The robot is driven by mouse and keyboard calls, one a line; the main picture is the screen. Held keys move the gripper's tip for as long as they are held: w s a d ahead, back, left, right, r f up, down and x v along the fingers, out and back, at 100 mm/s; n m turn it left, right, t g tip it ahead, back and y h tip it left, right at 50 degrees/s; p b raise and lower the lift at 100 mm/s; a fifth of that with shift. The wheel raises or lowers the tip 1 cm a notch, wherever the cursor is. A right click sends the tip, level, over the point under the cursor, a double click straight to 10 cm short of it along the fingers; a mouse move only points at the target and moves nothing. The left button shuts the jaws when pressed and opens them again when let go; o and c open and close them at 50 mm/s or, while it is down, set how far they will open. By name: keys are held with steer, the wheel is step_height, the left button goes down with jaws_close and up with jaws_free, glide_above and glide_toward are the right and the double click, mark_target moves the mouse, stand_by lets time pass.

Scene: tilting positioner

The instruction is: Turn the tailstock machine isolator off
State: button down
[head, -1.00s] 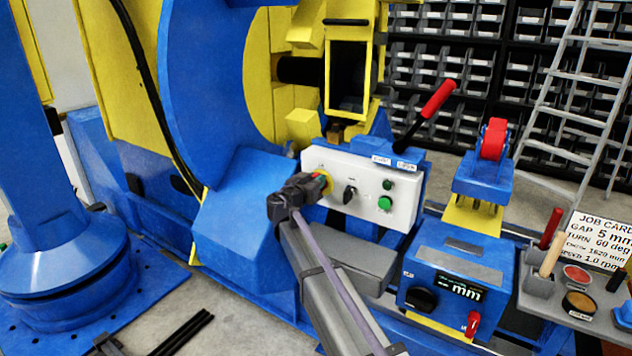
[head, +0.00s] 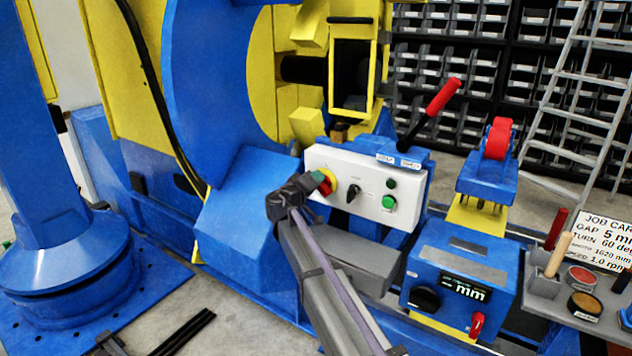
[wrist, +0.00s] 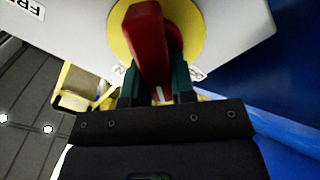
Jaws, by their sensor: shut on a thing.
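The isolator is a red handle on a round yellow plate, set at the left end of a white control panel (head: 375,205). In the head view its yellow plate (head: 331,178) shows just beyond my gripper (head: 320,181), which hides part of the handle. In the wrist view the red handle (wrist: 148,42) stands nearly upright in the picture, leaning slightly left, across the yellow plate (wrist: 187,20). My gripper (wrist: 157,88) is shut on the handle, with a dark green finger on each side of its lower part. Markings beside the plate are partly hidden by the fingers.
Right of the isolator on the panel are a black selector (head: 353,192) and two green buttons, the larger (head: 389,202) below. A red-gripped lever (head: 440,100) rises behind the panel. A blue box with a display (head: 465,288) stands lower right.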

steer(key=n, duration=0.3)
steer(key=shift+a+f+n, duration=0.15)
steer(key=shift+f+n, duration=0.2)
steer(key=shift+n, duration=0.05)
steer(key=shift+f+n+b, duration=0.15)
steer(key=shift+n+b, duration=0.1)
steer(key=shift+n, duration=0.65)
steer(key=shift+f+n+b, duration=0.15)
steer(key=shift+n+b, duration=0.1)
steer(key=shift+n, duration=0.65)
steer(key=c, duration=1)
jaws_free()
steer(key=shift+o, duration=0.2)
steer(key=v, duration=1)
steer(key=shift+s+a, duration=0.25)
steer(key=shift+s, duration=0.05)
